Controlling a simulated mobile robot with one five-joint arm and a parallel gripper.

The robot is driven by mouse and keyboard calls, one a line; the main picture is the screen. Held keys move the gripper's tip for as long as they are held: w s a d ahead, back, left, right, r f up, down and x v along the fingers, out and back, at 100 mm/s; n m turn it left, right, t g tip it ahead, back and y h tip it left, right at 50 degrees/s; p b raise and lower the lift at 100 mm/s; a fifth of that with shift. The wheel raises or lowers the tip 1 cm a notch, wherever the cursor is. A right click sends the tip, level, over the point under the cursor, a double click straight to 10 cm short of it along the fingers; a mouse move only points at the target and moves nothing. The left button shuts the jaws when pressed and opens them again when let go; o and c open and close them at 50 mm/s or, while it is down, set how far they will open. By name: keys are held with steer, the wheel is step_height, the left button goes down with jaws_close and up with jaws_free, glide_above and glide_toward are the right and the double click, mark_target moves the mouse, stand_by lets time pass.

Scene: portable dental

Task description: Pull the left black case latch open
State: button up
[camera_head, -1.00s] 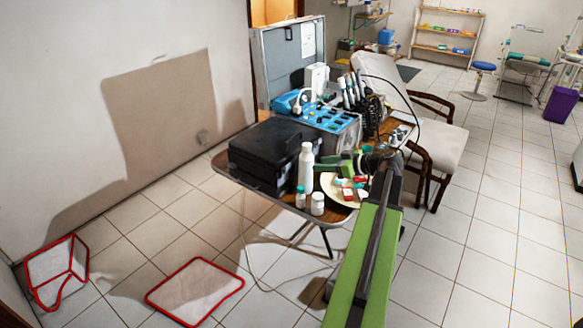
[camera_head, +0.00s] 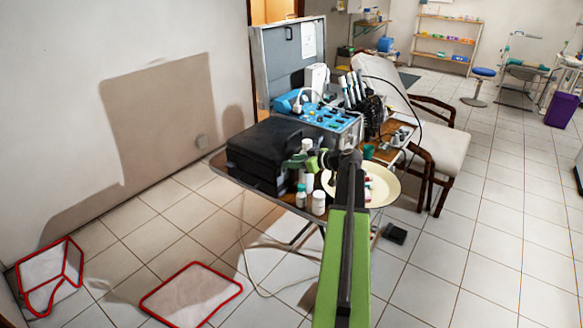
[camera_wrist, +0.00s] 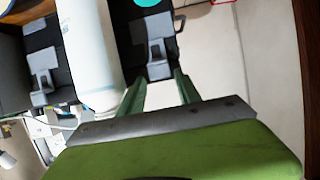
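The black case (camera_head: 262,150) lies shut on the table in the head view. Its front shows in the wrist view, with one latch (camera_wrist: 155,55) between and just beyond my fingers and another latch (camera_wrist: 42,75) farther left. My gripper (camera_wrist: 158,88) is open, its two green fingers apart with nothing held. Contact with the nearer latch cannot be told. In the head view my gripper (camera_head: 300,161) is at the case's front, partly hiding the white bottle (camera_head: 307,182).
The white bottle (camera_wrist: 93,50) stands close beside my fingers, between the latches. Two small bottles (camera_head: 301,196) (camera_head: 319,203) stand at the table's front edge. A round plate (camera_head: 383,188) is on the right, and a blue dental unit (camera_head: 335,118) stands behind.

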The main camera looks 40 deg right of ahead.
steer(key=shift+w+a+f, duration=0.1)
steer(key=shift+w+f, duration=0.15)
steer(key=shift+w, duration=0.4)
jaws_close()
stand_by(1.0)
